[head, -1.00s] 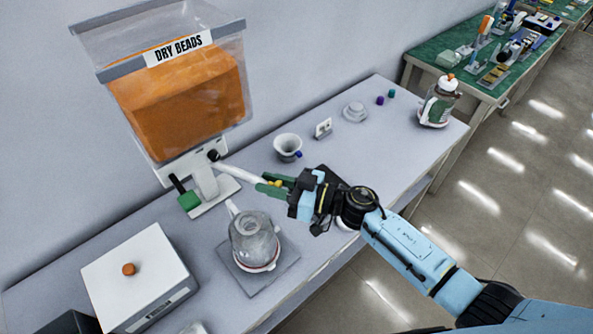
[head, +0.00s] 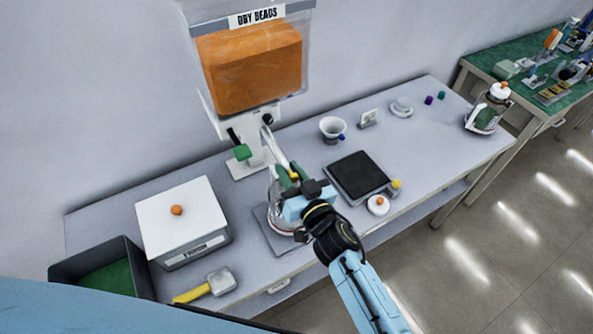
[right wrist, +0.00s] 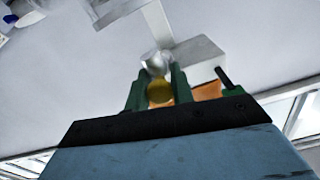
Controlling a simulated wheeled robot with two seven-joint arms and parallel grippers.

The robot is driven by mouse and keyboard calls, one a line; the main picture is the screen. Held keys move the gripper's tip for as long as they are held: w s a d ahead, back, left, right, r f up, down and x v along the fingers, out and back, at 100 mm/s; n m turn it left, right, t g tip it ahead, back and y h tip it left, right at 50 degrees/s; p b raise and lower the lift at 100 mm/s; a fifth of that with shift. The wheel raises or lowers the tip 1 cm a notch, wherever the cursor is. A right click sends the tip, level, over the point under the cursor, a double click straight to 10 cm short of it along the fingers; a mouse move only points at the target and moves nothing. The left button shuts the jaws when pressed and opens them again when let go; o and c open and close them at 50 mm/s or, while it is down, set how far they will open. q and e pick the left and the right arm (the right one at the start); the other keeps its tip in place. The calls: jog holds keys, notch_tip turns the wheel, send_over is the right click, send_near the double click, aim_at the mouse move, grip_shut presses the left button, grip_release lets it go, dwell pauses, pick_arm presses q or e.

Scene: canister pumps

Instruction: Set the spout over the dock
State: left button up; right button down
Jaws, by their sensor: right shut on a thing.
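The dry-beads dispenser's white spout (head: 280,152) runs from the dispenser base forward toward the jar. My right gripper (head: 292,182) is shut on the spout's yellow end (head: 294,176). In the right wrist view the green fingers sit on both sides of that yellow end (right wrist: 160,92). A clear jar (head: 273,218) stands on a grey square plate (head: 277,243), which I take to be the dock. The gripper is over the jar in the head view and hides much of it, so I cannot tell the exact alignment or gap. My left gripper is not in view.
The orange-filled hopper (head: 250,65) stands behind. A white box with an orange knob (head: 182,215) and a yellow-handled scoop (head: 207,286) are to the left. A black pad (head: 358,176), a white funnel (head: 332,128) and a capped canister (head: 488,108) are to the right.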

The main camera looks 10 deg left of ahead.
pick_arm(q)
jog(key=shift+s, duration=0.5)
pick_arm(e)
jog(key=shift+s+a, duration=0.1)
jog(key=c, duration=1.2)
grip_release()
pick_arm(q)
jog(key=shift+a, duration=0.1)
pick_arm(e)
jog(key=shift+s+d, duration=0.25)
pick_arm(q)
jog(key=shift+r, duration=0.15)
pick_arm(e)
jog(key=v, duration=1.2)
jog(key=shift+s+d, duration=0.15)
jog(key=shift+s, duration=0.15)
